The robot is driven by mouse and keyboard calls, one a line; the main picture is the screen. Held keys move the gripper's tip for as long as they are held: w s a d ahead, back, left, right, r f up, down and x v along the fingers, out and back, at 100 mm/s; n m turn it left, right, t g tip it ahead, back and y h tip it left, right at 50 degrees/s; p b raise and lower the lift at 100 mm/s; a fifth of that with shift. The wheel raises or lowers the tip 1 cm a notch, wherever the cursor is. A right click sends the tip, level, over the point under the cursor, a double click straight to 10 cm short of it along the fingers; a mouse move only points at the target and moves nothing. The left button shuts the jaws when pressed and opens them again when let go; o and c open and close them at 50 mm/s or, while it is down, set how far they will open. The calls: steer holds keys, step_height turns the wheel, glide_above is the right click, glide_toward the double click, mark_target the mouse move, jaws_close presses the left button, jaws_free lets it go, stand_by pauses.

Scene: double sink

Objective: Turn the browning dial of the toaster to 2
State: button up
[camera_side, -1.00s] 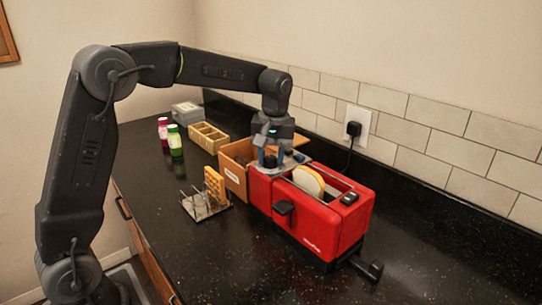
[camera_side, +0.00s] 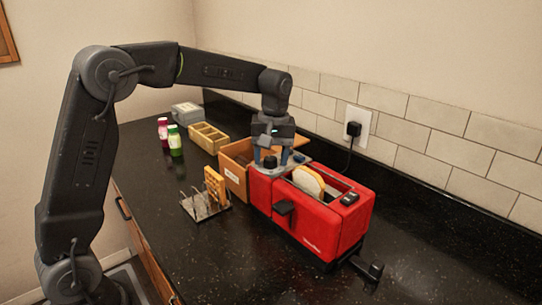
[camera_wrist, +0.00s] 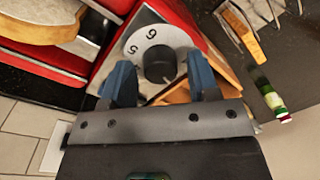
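The red toaster (camera_side: 318,222) stands on the dark counter, with bread in its slot. Its browning dial is a dark round knob (camera_wrist: 160,63) on a pale plate (camera_wrist: 143,36) with printed numerals; part of the scale is hidden. The knob also shows in the side view (camera_side: 270,162), on the toaster's top at its left end. My gripper (camera_side: 271,158) points down over this end. In the wrist view my gripper (camera_wrist: 158,62) has its blue fingers apart, one on each side of the knob, with a gap visible on both sides. Whether the fingertips reach down beside the knob is unclear.
A cardboard box (camera_side: 235,170) stands close behind the toaster's dial end. A wire rack (camera_side: 205,205) with a waffle-like slice, bottles (camera_side: 175,142) and a wooden tray (camera_side: 208,137) are to the left. A black plug (camera_side: 353,129) sits in the wall. The front counter is clear.

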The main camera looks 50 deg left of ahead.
mark_target(273, 159)
steer(key=shift+o, duration=0.2)
steer(key=shift+r, duration=0.1)
step_height(273, 159, up, 14)
steer(key=shift+w+d+f, duration=0.2)
steer(key=shift+w+d, duration=0.1)
steer(key=shift+w, duration=0.05)
stand_by(0.5)
steer(key=s+d+f+m+t, duration=0.1)
steer(key=s+d+m+t, duration=0.15)
steer(key=s, duration=0.45)
steer(key=s+d+f+m+t, duration=0.1)
steer(key=s+d+m, duration=0.15)
steer(key=s, duration=0.55)
steer(key=s+f+m+t, duration=0.2)
steer(key=s+f+m, duration=0.3)
steer(key=s+f, duration=0.4)
steer(key=shift+s+d+t+h, duration=0.3)
steer(key=shift+s+d+t, duration=0.1)
steer(key=shift+s, duration=0.35)
